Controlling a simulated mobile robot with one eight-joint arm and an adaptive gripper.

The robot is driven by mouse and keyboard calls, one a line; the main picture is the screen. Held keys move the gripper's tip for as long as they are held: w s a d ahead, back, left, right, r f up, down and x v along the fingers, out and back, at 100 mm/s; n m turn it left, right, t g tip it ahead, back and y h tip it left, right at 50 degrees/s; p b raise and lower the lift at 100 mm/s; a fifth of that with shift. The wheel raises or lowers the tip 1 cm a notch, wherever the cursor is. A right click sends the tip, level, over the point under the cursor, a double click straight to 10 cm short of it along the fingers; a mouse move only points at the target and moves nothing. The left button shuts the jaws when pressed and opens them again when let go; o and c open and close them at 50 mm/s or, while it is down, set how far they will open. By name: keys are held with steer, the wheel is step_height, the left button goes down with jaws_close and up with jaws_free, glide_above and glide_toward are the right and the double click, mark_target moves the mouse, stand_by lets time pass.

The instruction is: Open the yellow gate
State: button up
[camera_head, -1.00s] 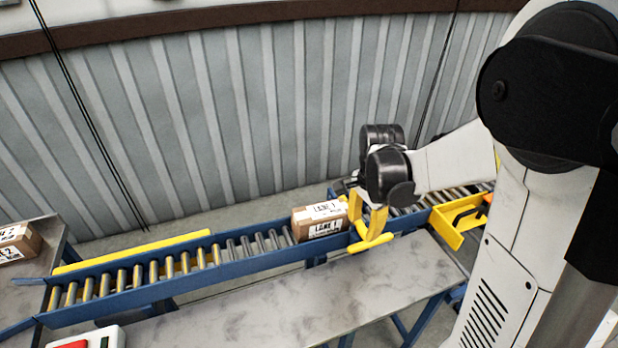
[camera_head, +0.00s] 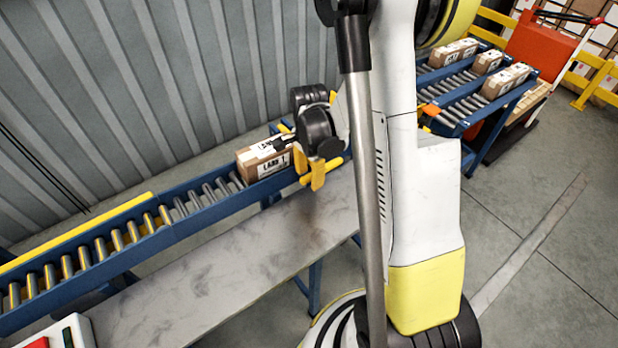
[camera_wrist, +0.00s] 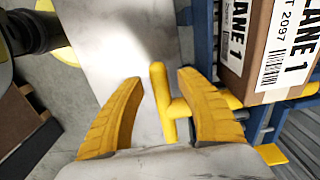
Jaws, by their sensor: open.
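The yellow gate's handle (camera_wrist: 162,105), a T-shaped yellow bar, stands between my fingers in the wrist view, with a crossbar running right toward the carton. My gripper (camera_wrist: 160,82) is open around the handle; I cannot tell whether either finger touches it. In the head view my gripper (camera_head: 312,172) is low beside the conveyor at the right end of a brown "LANE 1" carton (camera_head: 264,163). A yellow bar end (camera_head: 334,163) shows beside the fingers. The rest of the gate is hidden by my wrist and arm. The carton also shows in the wrist view (camera_wrist: 262,50).
The blue roller conveyor (camera_head: 150,235) runs to the lower left, with a grey bench top (camera_head: 230,260) in front. Blue roller lanes with several cartons (camera_head: 490,63) stand at the back right. Open floor (camera_head: 550,290) lies at the right.

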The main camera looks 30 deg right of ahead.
steer(key=shift+c, duration=0.5)
jaws_close()
steer(key=shift+r, duration=0.1)
